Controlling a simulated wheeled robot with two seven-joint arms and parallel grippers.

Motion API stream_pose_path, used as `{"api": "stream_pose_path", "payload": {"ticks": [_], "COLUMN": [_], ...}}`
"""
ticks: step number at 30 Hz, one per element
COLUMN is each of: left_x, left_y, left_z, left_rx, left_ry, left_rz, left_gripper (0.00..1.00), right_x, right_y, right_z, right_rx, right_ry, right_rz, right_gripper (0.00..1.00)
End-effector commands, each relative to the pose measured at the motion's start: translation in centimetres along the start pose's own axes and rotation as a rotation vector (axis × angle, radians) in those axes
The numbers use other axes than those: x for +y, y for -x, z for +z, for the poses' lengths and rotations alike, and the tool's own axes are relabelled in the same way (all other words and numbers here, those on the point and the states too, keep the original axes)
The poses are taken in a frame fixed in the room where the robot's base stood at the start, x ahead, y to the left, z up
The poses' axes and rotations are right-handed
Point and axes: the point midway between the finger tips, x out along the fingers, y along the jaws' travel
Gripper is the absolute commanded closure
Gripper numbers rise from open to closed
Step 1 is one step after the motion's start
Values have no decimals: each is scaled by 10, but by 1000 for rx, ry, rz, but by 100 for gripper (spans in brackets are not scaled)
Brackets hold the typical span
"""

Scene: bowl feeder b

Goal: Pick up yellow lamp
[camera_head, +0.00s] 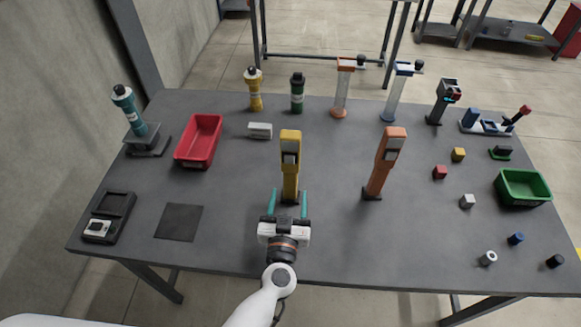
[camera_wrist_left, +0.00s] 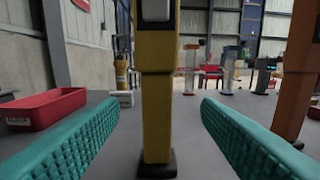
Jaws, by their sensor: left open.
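The yellow lamp (camera_head: 290,170) stands upright on the table, left of an orange lamp (camera_head: 385,162). It has a dark base and a grey panel near its top. My left gripper (camera_head: 288,205) is open with its teal fingers on either side of the yellow lamp's lower part, at its near side. In the left wrist view the yellow lamp (camera_wrist_left: 157,105) stands between the two spread fingers, with a gap on each side. Its top is cut off there. My right gripper is not in view.
The orange lamp also shows at the right of the left wrist view (camera_wrist_left: 298,80). A red bin (camera_head: 198,142) stands left, a white box (camera_head: 260,130) behind. Bottles and stands line the back edge. Small blocks and a green bin (camera_head: 523,188) are right.

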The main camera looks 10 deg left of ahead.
Motion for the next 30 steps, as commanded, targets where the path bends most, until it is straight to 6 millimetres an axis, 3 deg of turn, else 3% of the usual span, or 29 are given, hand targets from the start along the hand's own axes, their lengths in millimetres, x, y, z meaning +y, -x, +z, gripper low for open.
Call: {"api": "stream_pose_path", "payload": {"ticks": [6, 15, 24, 30], "left_x": [1, 4, 4, 4], "left_y": [-17, -58, -62, -62], "left_z": [2, 3, 3, 3], "left_rx": [-1, -1, 0, 0], "left_ry": [-1, -1, 0, 0], "left_rz": [0, -1, -1, -1], "left_gripper": [42, 42, 42, 75], "right_x": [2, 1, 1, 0], "right_y": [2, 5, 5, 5], "right_z": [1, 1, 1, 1], "right_rx": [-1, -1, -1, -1], "right_ry": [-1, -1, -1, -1], "right_rz": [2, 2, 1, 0], "right_gripper": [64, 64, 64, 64]}}
